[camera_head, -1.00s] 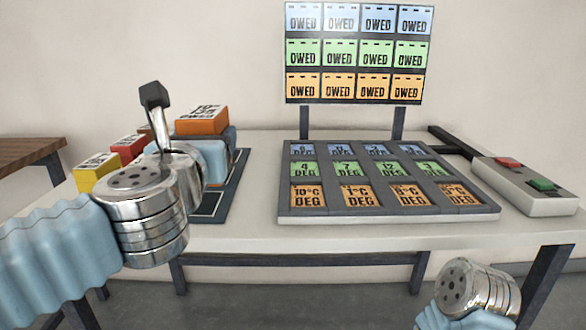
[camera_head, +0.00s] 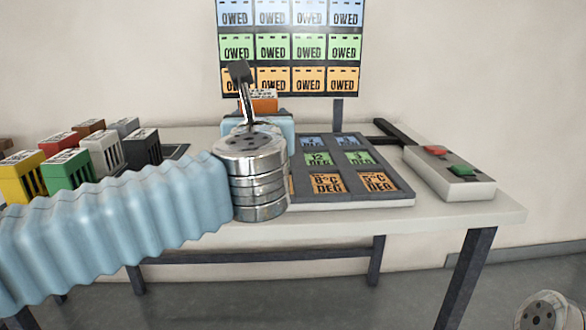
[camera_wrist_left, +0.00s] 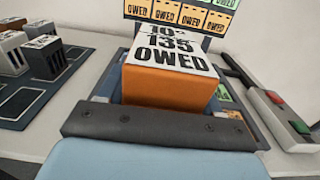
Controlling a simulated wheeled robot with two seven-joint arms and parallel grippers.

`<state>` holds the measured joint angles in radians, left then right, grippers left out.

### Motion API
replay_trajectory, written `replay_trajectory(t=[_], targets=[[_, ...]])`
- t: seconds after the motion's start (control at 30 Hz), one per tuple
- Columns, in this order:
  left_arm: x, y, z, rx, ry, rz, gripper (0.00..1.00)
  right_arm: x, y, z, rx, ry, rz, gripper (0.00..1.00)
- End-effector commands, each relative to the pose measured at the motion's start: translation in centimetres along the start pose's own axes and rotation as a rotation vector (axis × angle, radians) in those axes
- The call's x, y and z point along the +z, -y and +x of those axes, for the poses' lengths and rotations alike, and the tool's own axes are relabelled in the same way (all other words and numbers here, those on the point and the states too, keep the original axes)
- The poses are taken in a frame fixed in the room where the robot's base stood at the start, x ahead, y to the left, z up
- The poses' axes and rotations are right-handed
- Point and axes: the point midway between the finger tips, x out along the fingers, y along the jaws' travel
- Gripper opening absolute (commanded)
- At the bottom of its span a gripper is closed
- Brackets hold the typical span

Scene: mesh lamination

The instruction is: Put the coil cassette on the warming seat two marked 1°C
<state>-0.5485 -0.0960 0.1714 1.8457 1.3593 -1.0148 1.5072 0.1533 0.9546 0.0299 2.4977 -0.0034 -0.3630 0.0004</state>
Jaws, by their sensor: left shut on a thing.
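An orange coil cassette (camera_head: 264,106) with a white label is held in my left gripper (camera_head: 264,125), which is shut on it. In the left wrist view the cassette (camera_wrist_left: 160,85) fills the middle and its label reads "135 OWED". The seat board (camera_head: 400,200) lies on the table, just right of and partly behind my left arm. Its right columns show, with orange seats marked 8°C and what looks like 5°C or 9°C in the front row. The seat marked 1°C is hidden behind my left arm. My right gripper is out of view; only part of my right arm shows.
Several coloured cassettes (camera_head: 70,170) stand on the left of the table. A control box (camera_head: 450,175) with red and green buttons is to the right of the board. A panel of "OWED" cards (camera_head: 292,48) stands behind. The table's right front corner is clear.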

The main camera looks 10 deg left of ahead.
Motion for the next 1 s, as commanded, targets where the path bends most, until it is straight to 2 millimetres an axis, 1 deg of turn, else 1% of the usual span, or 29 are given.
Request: replay_trajectory(t=[0.03, 0.17, 0.2, 0.3, 0.4, 0.6, 0.67, 0.7, 0.83, 0.9, 1.0], targets=[[-0.5, 0.3, 1.3, 0.001, -0.002, 0.004, 0.06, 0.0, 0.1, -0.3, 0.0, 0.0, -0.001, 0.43], [-1.9, 1.1, 4.7, 0.002, -0.001, 0.003, 0.06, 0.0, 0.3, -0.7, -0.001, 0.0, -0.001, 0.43], [-2.7, 1.4, 5.6, 0.0, -0.001, 0.004, 0.06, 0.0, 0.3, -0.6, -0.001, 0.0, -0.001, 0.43], [-4.8, 1.7, 7.1, 0.0, 0.0, 0.003, 0.06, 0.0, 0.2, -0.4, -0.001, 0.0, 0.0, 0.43], [-6.2, 2.0, 8.2, 0.0, 0.001, 0.001, 0.06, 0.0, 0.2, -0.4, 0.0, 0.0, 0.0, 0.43], [-7.5, 2.3, 9.3, -0.002, 0.002, 0.0, 0.06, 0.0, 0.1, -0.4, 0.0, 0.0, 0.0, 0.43], [-8.2, 2.4, 9.8, -0.001, 0.001, 0.002, 0.06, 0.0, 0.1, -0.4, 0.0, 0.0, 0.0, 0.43], [-8.9, 2.5, 10.0, -0.001, 0.0, 0.002, 0.06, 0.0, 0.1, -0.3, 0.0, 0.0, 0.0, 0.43], [-10.7, 2.4, 9.9, -0.001, 0.002, 0.001, 0.06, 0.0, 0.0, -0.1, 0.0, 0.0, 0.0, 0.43], [-11.1, 2.4, 9.8, -0.001, 0.003, 0.0, 0.06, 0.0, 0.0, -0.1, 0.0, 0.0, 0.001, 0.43], [-11.1, 2.4, 9.8, -0.001, 0.004, -0.002, 0.06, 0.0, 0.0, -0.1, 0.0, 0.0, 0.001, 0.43]])
